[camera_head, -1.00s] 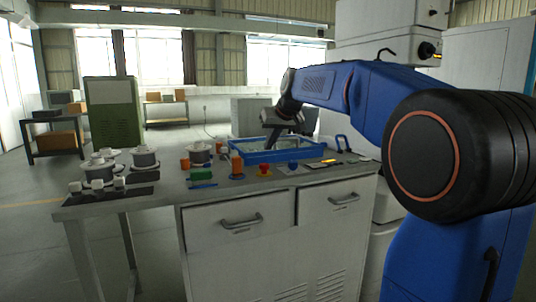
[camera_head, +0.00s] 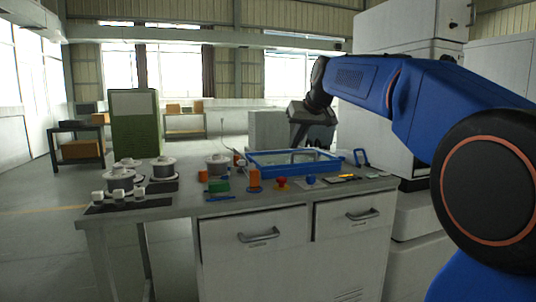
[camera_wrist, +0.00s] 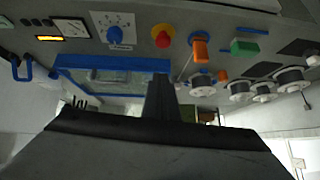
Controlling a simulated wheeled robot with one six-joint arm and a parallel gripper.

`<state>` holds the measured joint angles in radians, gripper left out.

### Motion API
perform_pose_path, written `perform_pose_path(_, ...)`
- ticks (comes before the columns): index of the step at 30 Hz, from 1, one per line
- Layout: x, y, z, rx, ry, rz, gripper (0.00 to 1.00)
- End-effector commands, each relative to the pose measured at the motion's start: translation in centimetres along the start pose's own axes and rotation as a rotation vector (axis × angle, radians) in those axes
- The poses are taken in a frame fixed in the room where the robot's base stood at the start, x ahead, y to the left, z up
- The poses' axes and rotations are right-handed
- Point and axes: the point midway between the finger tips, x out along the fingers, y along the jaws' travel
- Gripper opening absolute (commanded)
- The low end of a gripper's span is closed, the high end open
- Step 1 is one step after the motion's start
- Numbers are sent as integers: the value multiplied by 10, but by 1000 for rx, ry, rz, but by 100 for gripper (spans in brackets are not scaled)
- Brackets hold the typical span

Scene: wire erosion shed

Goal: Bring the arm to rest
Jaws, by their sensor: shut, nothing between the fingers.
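My blue arm reaches in from the right in the head view. My gripper (camera_head: 298,146) points down above the far part of the blue tray (camera_head: 262,174), behind a blue knob (camera_head: 311,180) and a red knob (camera_head: 282,183) on the bench. In the wrist view my gripper (camera_wrist: 161,84) shows its fingers closed together with nothing between them. The blue tray (camera_wrist: 68,62) lies beyond them there. I cannot tell the exact gap between fingertips and tray.
The bench (camera_head: 175,212) carries wire spools (camera_head: 163,168), a green block (camera_head: 223,186), orange pieces (camera_head: 254,179) and a small meter (camera_wrist: 72,28). A tall white machine (camera_head: 370,135) stands behind my arm at the right. The air above the bench's left side is clear.

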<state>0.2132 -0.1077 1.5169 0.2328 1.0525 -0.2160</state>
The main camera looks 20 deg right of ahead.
Motion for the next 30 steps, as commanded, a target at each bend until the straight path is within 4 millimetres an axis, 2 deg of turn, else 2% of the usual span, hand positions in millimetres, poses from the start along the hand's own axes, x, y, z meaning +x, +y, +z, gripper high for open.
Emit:
perform_pose_path(5,-1,-2,6,0,-4,0,0)
perform_pose_path(8,-4,-8,26,-2,-18,2,0)
perform_pose_path(11,-9,-18,63,-2,-41,5,0)
perform_pose_path(17,-14,-37,158,-7,-102,16,0)
perform_pose_path(21,-15,-46,228,-13,-144,25,0)
perform_pose_path(26,-13,-52,311,-23,-189,37,0)
perform_pose_path(30,-8,-53,386,-34,-228,48,0)
